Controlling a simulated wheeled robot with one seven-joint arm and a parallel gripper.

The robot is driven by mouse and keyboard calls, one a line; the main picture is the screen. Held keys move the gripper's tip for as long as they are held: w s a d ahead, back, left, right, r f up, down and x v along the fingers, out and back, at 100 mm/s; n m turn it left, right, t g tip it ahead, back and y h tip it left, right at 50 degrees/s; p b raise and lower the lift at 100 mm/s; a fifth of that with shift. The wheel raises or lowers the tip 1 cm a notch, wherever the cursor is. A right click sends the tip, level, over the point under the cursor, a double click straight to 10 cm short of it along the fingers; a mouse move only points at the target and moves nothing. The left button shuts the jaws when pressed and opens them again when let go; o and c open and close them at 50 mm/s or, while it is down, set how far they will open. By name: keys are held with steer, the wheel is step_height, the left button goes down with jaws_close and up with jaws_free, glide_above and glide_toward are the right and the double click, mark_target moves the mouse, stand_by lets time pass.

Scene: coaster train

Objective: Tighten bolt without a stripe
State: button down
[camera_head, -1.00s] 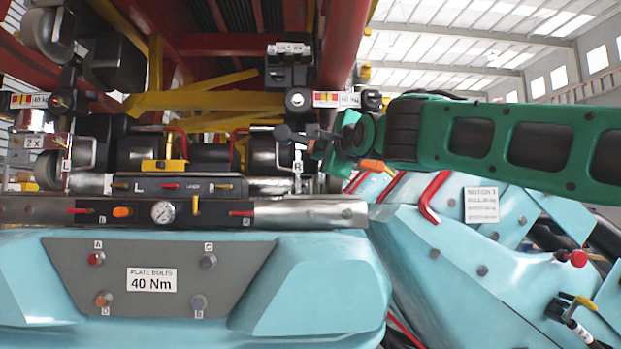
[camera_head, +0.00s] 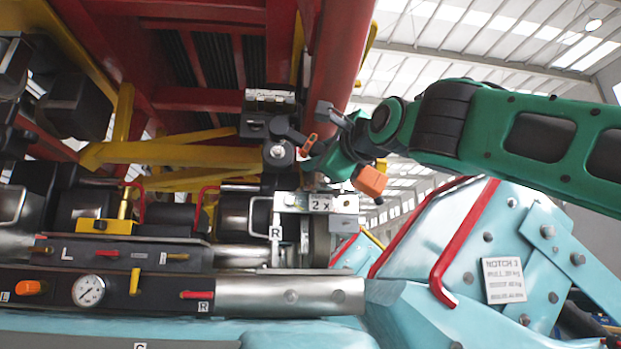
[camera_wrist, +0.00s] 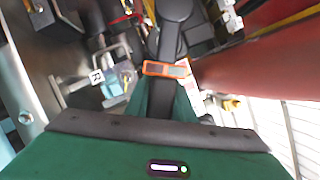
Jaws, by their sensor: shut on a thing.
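My gripper (camera_head: 318,157) is at the upper middle of the head view, beside the right-hand wheel unit. It is shut on a dark tool (camera_wrist: 172,35) with an orange band, which reaches ahead of the jaws in the wrist view. In the head view the tool's dark arm (camera_head: 290,130) extends left towards a round silver bolt head (camera_head: 278,154) on a dark block. I cannot tell whether they touch. No stripe can be made out on this bolt. A block marked "2 x" (camera_head: 318,203) sits just below my gripper.
A red column (camera_head: 335,60) rises close behind my gripper. Yellow beams (camera_head: 170,155) cross to the left. A silver rail (camera_head: 290,293) with a gauge (camera_head: 88,291) and red levers runs below. Blue housing with a red handle (camera_head: 445,255) stands at right. Upper right is open.

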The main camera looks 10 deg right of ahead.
steer(key=w, duration=0.3)
steer(key=shift+w+d+r, duration=0.15)
steer(key=shift+w+r, duration=0.1)
steer(key=shift+w, duration=0.1)
steer(key=shift+d, duration=0.1)
stand_by(0.3)
steer(key=shift+w, duration=2)
stand_by(3.3)
steer(key=shift+s, duration=0.15)
stand_by(0.6)
steer(key=shift+s, duration=2.15)
